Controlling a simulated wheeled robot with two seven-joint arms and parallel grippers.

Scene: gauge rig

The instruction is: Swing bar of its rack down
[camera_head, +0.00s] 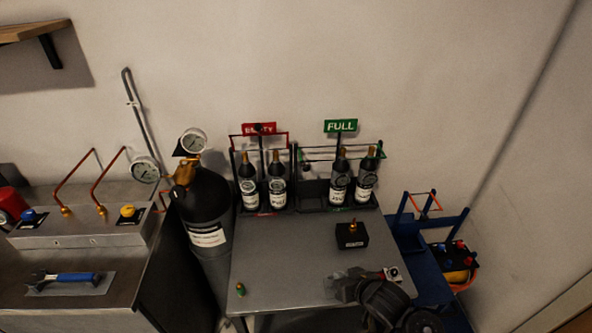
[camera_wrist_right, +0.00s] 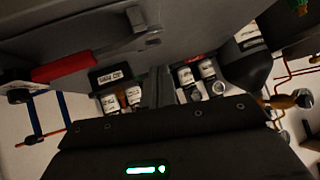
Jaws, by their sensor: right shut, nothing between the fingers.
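The red-signed EMPTY rack (camera_head: 232,160) stands at the back of the grey table with two dark bottles (camera_head: 248,182). A red bar (camera_head: 282,134) runs level near its top. The green-signed FULL rack (camera_head: 383,150) beside it also holds two bottles (camera_head: 340,182), with thin green and dark rails at neck height. I cannot tell which rail swings. My right gripper (camera_head: 345,285) is shut and empty over the table's front right, well short of both racks. In the right wrist view the bottles (camera_wrist_right: 190,76) appear inverted. My left gripper is not in view.
A small black box (camera_head: 350,236) stands on the table before the FULL rack. A black gas cylinder (camera_head: 205,200) with gauges stands left of the table. A blue stand (camera_head: 405,232) is at the right. The table's middle left is mostly clear.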

